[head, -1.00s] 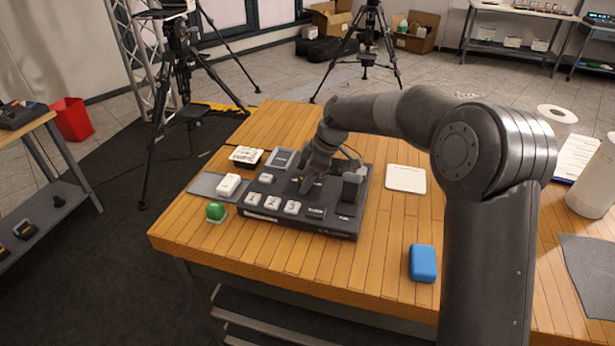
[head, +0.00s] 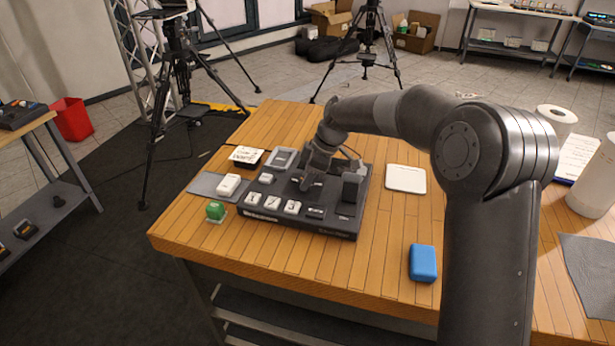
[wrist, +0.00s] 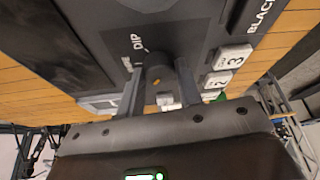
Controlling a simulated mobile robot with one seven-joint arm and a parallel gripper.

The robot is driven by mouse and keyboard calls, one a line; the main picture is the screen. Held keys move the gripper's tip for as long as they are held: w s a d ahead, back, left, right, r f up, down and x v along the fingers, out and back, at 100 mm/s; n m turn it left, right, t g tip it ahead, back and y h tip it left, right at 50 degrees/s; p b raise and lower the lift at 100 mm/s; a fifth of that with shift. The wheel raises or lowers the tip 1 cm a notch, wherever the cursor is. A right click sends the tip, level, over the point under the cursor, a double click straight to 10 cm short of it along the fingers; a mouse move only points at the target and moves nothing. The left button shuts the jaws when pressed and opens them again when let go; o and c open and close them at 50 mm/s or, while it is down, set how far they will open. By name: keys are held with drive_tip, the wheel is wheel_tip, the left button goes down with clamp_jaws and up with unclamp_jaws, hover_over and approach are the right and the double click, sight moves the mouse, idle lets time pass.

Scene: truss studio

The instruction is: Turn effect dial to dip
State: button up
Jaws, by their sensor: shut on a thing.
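The dark switcher console (head: 335,226) lies on the wooden table, with white numbered buttons along its near side. My gripper (head: 305,187) reaches down onto the middle of its top. In the wrist view, my gripper (wrist: 159,92) has one finger on each side of the dark round effect dial (wrist: 158,72) and is shut on it. A small orange mark shows on the dial. The printed word DIP (wrist: 137,42) stands beside the dial, on its upper left. Another label near the left finger is partly hidden. In the head view my gripper hides the dial.
A raised dark block (head: 353,187) stands on the console right of my gripper. A green block (head: 215,210), a white block (head: 228,184) on a grey mat and a white square (head: 405,179) lie around the console. A blue block (head: 423,263) lies nearer the front edge.

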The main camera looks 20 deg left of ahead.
drive_tip(key=m, duration=0.2)
drive_tip(key=m+t, duration=0.1)
drive_tip(key=m, duration=0.1)
drive_tip(key=m+t, duration=0.1)
drive_tip(key=shift+s+m, duration=0.25)
drive_tip(key=shift+m, duration=0.15)
drive_tip(key=m+t, duration=0.1)
drive_tip(key=m, duration=0.2)
drive_tip(key=m+t+h, duration=0.1)
drive_tip(key=m, duration=0.2)
drive_tip(key=shift+s+a+h, duration=0.2)
drive_tip(key=shift+h, duration=0.1)
drive_tip(key=m, duration=0.2)
drive_tip(key=m+t+h, duration=0.1)
drive_tip(key=m, duration=0.1)
drive_tip(key=m+h, duration=0.1)
drive_tip(key=m, duration=0.1)
drive_tip(key=shift+a+m, duration=0.25)
drive_tip(key=shift+m, duration=0.15)
drive_tip(key=m+h, duration=0.2)
drive_tip(key=m, duration=0.3)
drive_tip(key=shift+a, duration=0.1)
drive_tip(key=o, duration=1)
drive_tip(key=shift+r, duration=0.1)
